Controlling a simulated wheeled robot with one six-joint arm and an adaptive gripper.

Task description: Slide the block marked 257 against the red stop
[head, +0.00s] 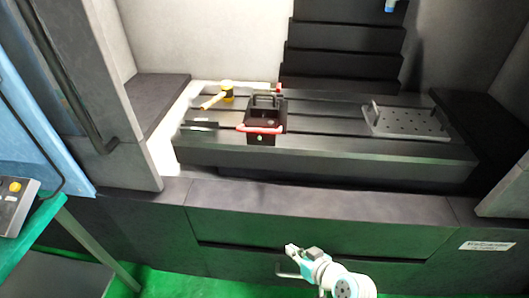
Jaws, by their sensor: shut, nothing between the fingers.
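A dark block with a looped handle on top (266,118) stands left of centre on the slotted machine table (330,150). A red bar (258,129) runs across its front near the table's front edge; I cannot tell whether the bar is part of it. A small red piece (279,88) shows just behind it. No number 257 can be read on anything. My gripper (289,248) is shut and empty, low in front of the machine, apart from the table.
A yellow-and-black mallet (227,92) lies at the table's back left. A dark stepped cover (340,65) rises behind. The table between block and plate is clear. Cabinet walls stand on both sides. A green bench with a control box (14,203) is at far left.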

